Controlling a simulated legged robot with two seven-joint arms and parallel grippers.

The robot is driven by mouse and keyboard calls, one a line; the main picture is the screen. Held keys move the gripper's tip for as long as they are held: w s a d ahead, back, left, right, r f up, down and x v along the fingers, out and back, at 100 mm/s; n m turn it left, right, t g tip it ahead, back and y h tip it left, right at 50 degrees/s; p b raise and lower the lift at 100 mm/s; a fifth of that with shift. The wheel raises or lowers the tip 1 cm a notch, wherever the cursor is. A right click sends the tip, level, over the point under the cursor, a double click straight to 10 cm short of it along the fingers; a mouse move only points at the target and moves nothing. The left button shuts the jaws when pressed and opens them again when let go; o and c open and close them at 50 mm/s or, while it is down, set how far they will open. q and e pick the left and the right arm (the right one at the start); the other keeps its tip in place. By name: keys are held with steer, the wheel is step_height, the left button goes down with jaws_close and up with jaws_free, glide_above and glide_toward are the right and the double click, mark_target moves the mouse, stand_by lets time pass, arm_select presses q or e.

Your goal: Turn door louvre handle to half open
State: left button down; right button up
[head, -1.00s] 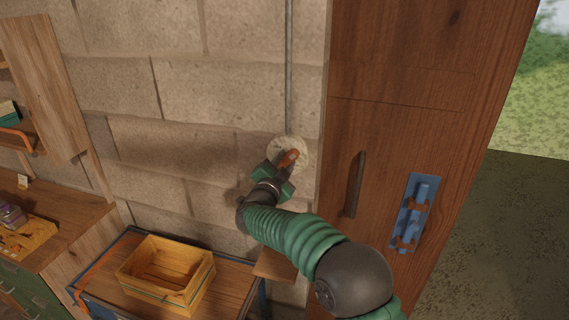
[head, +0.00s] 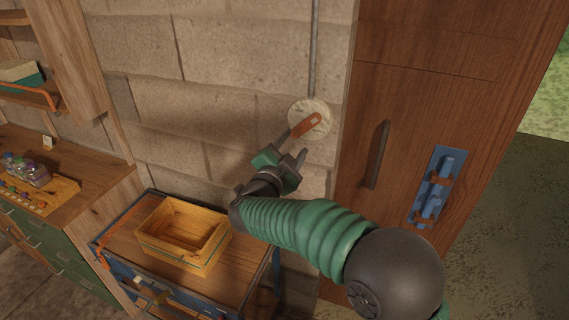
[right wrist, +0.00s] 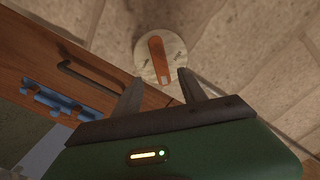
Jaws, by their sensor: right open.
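The louvre handle (head: 307,125) is an orange lever on a round pale plate (head: 323,132) on the stone wall. It is tilted, from lower left to upper right in the head view. It also shows in the right wrist view (right wrist: 157,56), with the round plate (right wrist: 177,49) behind it. My right gripper (head: 294,150) is open and empty, just below and left of the lever. In the right wrist view its two fingers (right wrist: 160,93) stand apart, with the lever beyond their tips and a gap visible. My left gripper is not in view.
A thin grey rod (head: 314,50) runs up the wall from the plate. The wooden door (head: 400,140), with a dark pull handle (head: 377,155) and a blue latch (head: 437,187), is to the right. An open wooden box (head: 184,250) sits on a bench at lower left.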

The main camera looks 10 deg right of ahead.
steer(key=v, duration=0.6)
steer(key=shift+s+a+b, duration=0.15)
steer(key=shift+a+b, duration=0.05)
steer(key=shift+b, duration=0.2)
steer(key=shift+f, duration=0.1)
